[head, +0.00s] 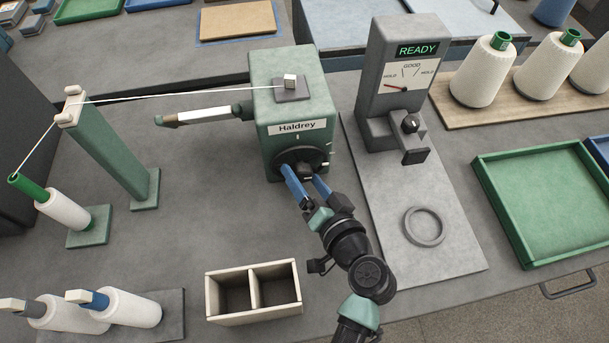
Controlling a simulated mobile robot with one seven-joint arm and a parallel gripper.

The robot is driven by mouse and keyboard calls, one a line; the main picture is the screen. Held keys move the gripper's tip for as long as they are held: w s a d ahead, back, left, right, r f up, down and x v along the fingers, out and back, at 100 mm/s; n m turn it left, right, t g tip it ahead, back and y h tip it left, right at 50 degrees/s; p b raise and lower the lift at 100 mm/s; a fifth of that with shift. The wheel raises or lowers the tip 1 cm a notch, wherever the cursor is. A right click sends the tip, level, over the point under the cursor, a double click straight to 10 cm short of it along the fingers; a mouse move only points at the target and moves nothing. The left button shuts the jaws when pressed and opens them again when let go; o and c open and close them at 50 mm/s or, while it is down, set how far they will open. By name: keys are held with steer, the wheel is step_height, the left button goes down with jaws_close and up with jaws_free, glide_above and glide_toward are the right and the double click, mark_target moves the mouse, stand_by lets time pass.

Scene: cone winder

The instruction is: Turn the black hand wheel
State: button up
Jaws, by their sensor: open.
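The black hand wheel (301,162) is on the front of the green winder box (292,95) labelled Haldrey, in the head view. My gripper (305,176) reaches up to the wheel from the front, with its blue fingers spread apart. One finger is at the lower left of the wheel and the other is at its lower right. A dark knob or hub shows between the fingertips. The fingers hide the lower part of the wheel. I cannot tell whether they touch it.
A grey tester (405,70) reading READY stands to the right, with a grey ring (424,226) on its base plate. A divided box (253,290) is at the front. White thread runs from the green post (108,150) to the winder's top. A green tray (550,205) lies far right.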

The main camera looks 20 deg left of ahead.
steer(key=shift+a, duration=0.1)
jaws_close()
steer(key=shift+w+f+m+y+b, duration=0.15)
steer(key=shift+f+m+y+b, duration=0.2)
steer(key=shift+m+b, duration=0.3)
steer(key=shift+m+y+b, duration=0.5)
steer(key=shift+m+y, duration=0.05)
steer(key=shift+m, duration=0.3)
steer(key=shift+r+m, duration=0.2)
steer(key=shift+m, duration=0.1)
jaws_free()
